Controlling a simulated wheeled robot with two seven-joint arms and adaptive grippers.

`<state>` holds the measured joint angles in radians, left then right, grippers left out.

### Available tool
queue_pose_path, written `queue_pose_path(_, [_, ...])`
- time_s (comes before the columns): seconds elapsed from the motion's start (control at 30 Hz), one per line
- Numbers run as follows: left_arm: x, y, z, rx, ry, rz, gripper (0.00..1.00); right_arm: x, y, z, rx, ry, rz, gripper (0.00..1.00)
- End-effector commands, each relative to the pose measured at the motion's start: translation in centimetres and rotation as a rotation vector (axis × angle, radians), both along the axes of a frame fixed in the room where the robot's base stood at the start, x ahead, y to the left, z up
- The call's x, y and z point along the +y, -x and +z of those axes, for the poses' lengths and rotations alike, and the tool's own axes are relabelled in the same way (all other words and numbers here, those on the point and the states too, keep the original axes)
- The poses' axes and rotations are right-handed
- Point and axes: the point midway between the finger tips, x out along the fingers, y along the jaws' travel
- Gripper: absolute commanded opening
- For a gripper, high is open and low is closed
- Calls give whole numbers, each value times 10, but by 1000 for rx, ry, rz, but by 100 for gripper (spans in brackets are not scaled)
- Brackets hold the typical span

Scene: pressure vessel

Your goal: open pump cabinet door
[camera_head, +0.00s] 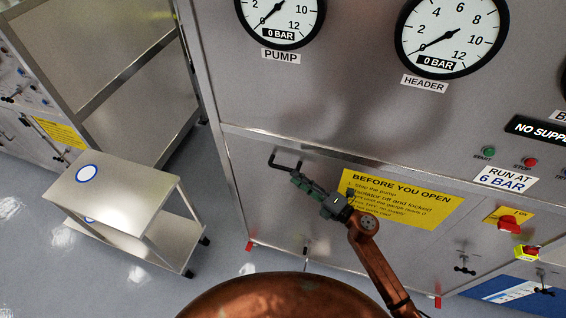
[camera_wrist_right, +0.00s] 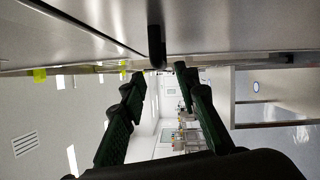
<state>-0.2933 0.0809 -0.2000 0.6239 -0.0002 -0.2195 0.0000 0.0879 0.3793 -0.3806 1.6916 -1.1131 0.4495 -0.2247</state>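The pump cabinet door (camera_head: 290,215) is the grey lower panel under the PUMP gauge, and it looks closed. Its black bar handle (camera_head: 285,162) is near the upper left of the panel, beside a yellow "BEFORE YOU OPEN" sign (camera_head: 402,203). My right gripper (camera_head: 297,178) is at the handle's lower right. In the right wrist view its two dark green fingers (camera_wrist_right: 159,76) are apart, and the black handle (camera_wrist_right: 156,42) shows between and just beyond the fingertips. I cannot tell whether they touch it. My left gripper is not in view.
A steel trolley (camera_head: 137,190) stands on the floor at the left, with free floor between it and the cabinet. START and STOP buttons (camera_head: 530,162) and a red switch (camera_head: 508,223) are at the right. Small black valves (camera_head: 465,268) sit low at the right.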

Motion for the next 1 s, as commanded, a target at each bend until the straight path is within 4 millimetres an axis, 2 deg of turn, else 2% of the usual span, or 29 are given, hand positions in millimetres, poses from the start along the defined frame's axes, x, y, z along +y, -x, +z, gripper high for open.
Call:
queue_pose_path(0.2, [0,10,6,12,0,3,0,29,-22,5,0,-5,3,29])
queue_pose_path(0.43, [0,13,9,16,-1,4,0,50,-42,5,2,-3,0,29])
queue_pose_path(0.83, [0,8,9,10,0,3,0,54,-47,5,3,-3,-3,29])
queue_pose_path(1.0, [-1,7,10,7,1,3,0,54,-47,5,3,-3,-3,17])
